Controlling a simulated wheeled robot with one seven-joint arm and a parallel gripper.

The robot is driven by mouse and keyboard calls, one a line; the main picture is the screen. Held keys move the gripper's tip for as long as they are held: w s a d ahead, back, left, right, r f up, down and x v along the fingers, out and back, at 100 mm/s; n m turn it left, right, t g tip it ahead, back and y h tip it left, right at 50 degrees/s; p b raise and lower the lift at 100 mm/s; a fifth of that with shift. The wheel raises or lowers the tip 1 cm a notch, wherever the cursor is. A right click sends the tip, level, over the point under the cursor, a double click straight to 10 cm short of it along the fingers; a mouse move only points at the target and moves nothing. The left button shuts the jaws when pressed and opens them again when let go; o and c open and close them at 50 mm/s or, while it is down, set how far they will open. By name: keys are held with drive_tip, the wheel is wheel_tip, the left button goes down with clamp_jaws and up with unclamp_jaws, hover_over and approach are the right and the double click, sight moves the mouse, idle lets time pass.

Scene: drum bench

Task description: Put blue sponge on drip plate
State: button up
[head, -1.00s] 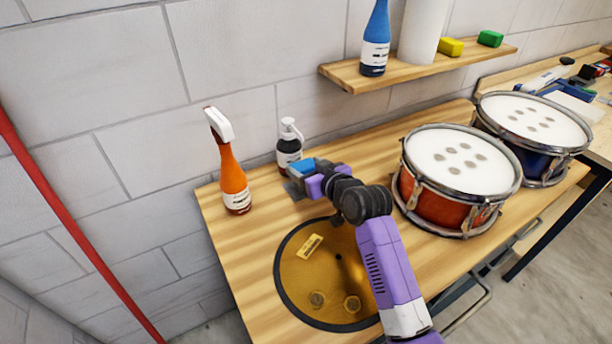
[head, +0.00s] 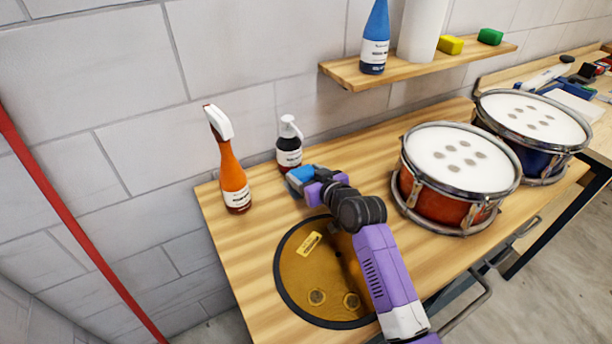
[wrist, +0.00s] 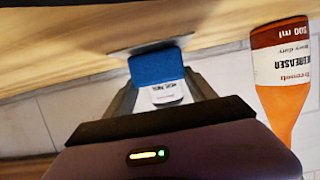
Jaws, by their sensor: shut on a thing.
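The blue sponge (head: 300,175) is held at the end of my arm, above the left back part of the wooden bench. My gripper (head: 312,184) is shut on it. A thin grey plate, which looks like the drip plate (wrist: 150,46), shows just beyond the sponge in the wrist view. In the head view the sponge and gripper mostly hide this plate. I cannot tell whether the sponge touches it.
An orange spray bottle (head: 233,180) stands left of my gripper, and a dark pump bottle (head: 289,148) stands close behind. A round golden basin (head: 300,275) lies in front, under my arm. A red drum (head: 435,195) and a blue drum (head: 540,160) stand right. A shelf (head: 400,74) hangs above.

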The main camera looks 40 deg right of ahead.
drive_tip(key=o, duration=1.4)
drive_tip(key=shift+s+a+f, duration=0.15)
drive_tip(key=shift+s+f, duration=0.05)
drive_tip(key=shift+f, duration=0.8)
drive_tip(key=shift+o, duration=0.2)
drive_tip(key=shift+r, duration=0.1)
drive_tip(key=shift+s+r+p, duration=0.1)
drive_tip(key=shift+r+p, duration=0.45)
drive_tip(key=v, duration=0.7)
drive_tip(key=b+v, duration=0.1)
drive_tip(key=v, duration=0.2)
drive_tip(key=shift+s+r, duration=0.15)
drive_tip(key=shift+r, duration=0.3)
drive_tip(key=shift+s+a+r, duration=0.1)
drive_tip(key=shift+s+r, duration=0.2)
drive_tip(key=shift+s, duration=0.15)
